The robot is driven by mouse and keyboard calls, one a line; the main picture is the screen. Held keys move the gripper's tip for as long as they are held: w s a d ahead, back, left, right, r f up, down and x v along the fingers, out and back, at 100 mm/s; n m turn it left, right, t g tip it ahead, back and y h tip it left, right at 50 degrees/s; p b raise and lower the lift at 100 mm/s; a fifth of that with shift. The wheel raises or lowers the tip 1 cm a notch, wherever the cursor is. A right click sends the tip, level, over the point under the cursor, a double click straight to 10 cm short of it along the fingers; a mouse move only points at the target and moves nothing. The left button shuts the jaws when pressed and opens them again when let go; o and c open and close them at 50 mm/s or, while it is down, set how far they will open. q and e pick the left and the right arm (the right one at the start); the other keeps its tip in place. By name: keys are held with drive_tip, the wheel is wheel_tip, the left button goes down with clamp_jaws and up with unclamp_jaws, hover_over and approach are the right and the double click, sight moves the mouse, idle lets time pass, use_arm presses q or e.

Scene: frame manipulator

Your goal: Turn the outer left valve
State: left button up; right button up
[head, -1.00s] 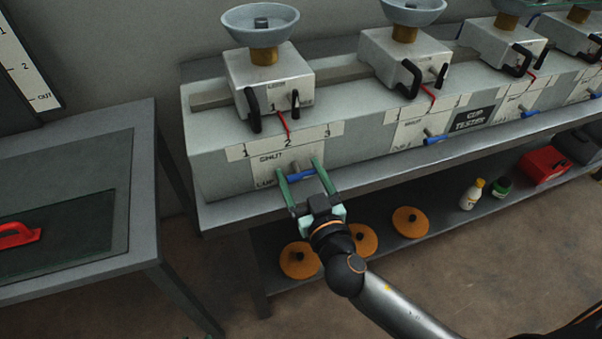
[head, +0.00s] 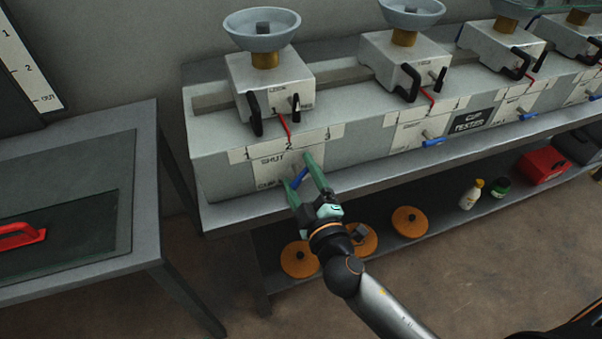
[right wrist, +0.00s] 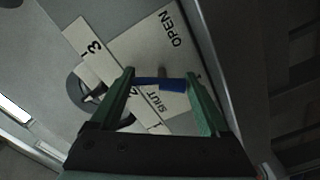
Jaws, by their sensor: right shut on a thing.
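The outer left valve has a blue handle (head: 299,179) on the front of the leftmost grey unit, below the 1-2-3 scale. The handle is tilted in the head view, its right end higher. My right gripper (head: 304,175) has its green fingers on either side of the handle. In the right wrist view the blue handle (right wrist: 160,84) spans between the green fingers (right wrist: 160,90), over a white plate (right wrist: 172,45) marked OPEN and SHUT. My left gripper is not in view.
More valves with blue handles (head: 434,142) sit to the right along the bench (head: 400,168). Orange discs (head: 410,221) and small bottles (head: 472,194) are on the lower shelf. A table with a red handle (head: 18,236) stands at the left.

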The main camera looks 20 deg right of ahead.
drive_tip(key=shift+r+n, duration=0.15)
drive_tip(key=shift+n, duration=0.85)
drive_tip(key=n+p, duration=0.1)
drive_tip(key=n, duration=0.2)
drive_tip(key=shift+a, duration=0.1)
drive_tip(key=shift+n, duration=0.9)
drive_tip(key=o, duration=1.2)
drive_tip(key=shift+w, duration=0.1)
drive_tip(key=shift+f, duration=0.2)
